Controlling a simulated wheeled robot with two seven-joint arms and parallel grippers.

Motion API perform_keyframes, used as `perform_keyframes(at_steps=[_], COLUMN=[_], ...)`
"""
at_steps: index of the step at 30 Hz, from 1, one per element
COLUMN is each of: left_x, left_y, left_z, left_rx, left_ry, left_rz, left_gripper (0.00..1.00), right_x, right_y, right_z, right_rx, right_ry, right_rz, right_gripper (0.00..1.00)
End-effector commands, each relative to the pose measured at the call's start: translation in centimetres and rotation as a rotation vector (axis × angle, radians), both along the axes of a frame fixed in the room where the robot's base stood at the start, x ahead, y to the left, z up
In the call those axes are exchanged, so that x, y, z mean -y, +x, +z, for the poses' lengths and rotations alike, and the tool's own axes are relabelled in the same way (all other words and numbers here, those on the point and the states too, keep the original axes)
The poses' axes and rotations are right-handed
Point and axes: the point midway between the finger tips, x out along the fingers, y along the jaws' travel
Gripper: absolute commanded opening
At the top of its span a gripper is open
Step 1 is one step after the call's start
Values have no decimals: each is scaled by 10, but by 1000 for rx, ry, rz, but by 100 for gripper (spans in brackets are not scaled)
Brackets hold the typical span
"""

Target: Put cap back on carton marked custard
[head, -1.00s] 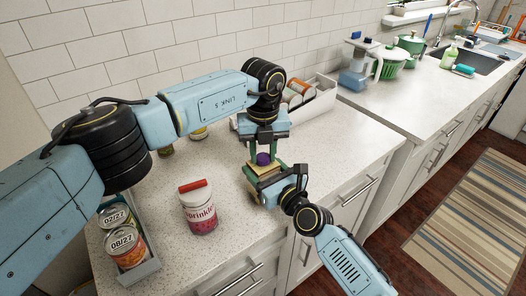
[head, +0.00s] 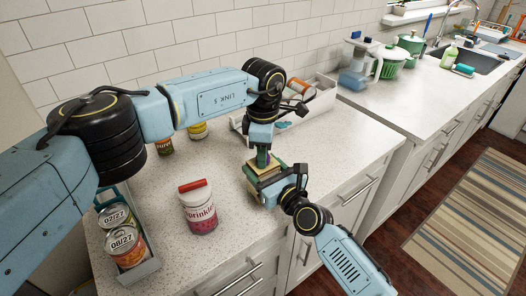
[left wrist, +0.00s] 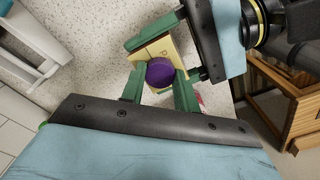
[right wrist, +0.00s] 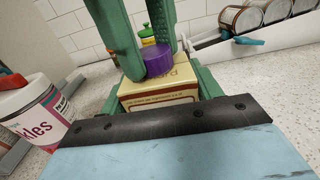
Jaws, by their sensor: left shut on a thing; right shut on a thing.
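The carton (right wrist: 158,92) is yellow and cream, with partly readable lettering, and stands upright at the counter's front. My right gripper (head: 262,180) is shut on the carton's sides. The purple cap (left wrist: 160,72) sits at the carton's top, and it also shows in the right wrist view (right wrist: 158,60). My left gripper (left wrist: 158,88) comes from above, its fingers shut on the cap. In the head view my left gripper (head: 263,158) hides most of the cap. Whether the cap is fully seated cannot be told.
A sprinkles jar (head: 198,210) with a red lid stands left of the carton. A grey tray (head: 150,268) with cans is at front left. A white bin (head: 318,103) with jars is behind. Small jars (head: 198,130) stand at the back. Counter between is clear.

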Motion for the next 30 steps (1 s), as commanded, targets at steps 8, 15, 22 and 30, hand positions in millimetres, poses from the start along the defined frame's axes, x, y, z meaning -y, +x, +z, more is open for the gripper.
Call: perform_keyframes(at_steps=[8,15,22,30], left_x=[0,0,0,0], left_y=[0,0,1,1], left_z=[0,0,10,64], left_rx=[1,0,3,5], left_ry=[0,0,0,-3], left_rz=[9,9,10,9], left_gripper=[46,56,56,56], right_x=[0,0,0,0], right_y=[0,0,0,0], right_z=[0,0,0,0], right_rx=[-1,-1,-1,-1], right_ry=[-1,-1,-1,-1], right_rz=[0,0,0,0], right_gripper=[0,0,0,0])
